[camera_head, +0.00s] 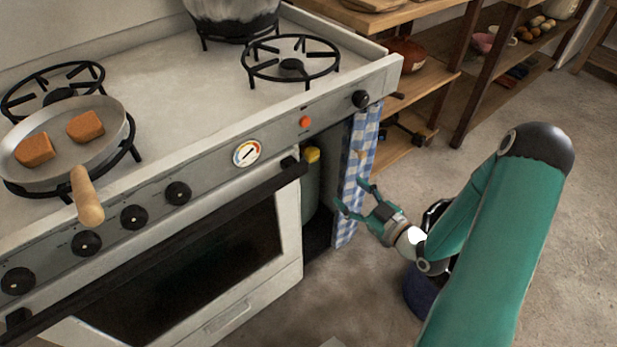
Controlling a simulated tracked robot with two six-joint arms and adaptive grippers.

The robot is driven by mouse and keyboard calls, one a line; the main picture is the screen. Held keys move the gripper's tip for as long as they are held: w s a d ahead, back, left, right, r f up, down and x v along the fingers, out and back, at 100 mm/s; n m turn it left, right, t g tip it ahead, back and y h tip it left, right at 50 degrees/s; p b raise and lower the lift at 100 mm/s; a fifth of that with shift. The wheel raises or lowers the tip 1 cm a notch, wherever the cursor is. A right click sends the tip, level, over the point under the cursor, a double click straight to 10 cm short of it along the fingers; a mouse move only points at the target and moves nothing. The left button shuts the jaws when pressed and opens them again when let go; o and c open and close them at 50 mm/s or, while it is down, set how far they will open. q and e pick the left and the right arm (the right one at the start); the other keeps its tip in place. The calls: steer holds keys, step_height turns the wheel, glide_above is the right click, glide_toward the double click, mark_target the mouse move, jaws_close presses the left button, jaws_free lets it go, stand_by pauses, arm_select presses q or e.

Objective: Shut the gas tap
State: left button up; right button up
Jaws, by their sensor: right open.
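A green gas cylinder (311,190) stands in the open bay right of the oven door, partly hidden by the stove. A yellow part that looks like the gas tap (312,154) sits on its top; I cannot tell its setting. A blue-and-white checked curtain (364,140) hangs at the right of this bay. My right gripper (352,193) is open and empty, its fingers pointing left in front of the curtain, lower and to the right of the yellow part. I cannot tell whether it touches the curtain. My left gripper is not in view.
The stove (200,90) fills the left, with black knobs along its front and an oven handle (160,245). A pan (85,150) with two brown pieces has its wooden handle jutting over the front edge. Shelves (430,75) stand behind right. A dark blue container (418,293) is below my arm.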

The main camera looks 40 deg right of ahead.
mark_target(315, 157)
arm_select(q)
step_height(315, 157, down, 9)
steer(key=b, duration=0.8)
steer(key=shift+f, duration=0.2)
arm_select(e)
steer(key=shift+t, duration=0.4)
steer(key=w, duration=1.6)
steer(key=shift+a+r, duration=0.15)
steer(key=shift+r, duration=0.1)
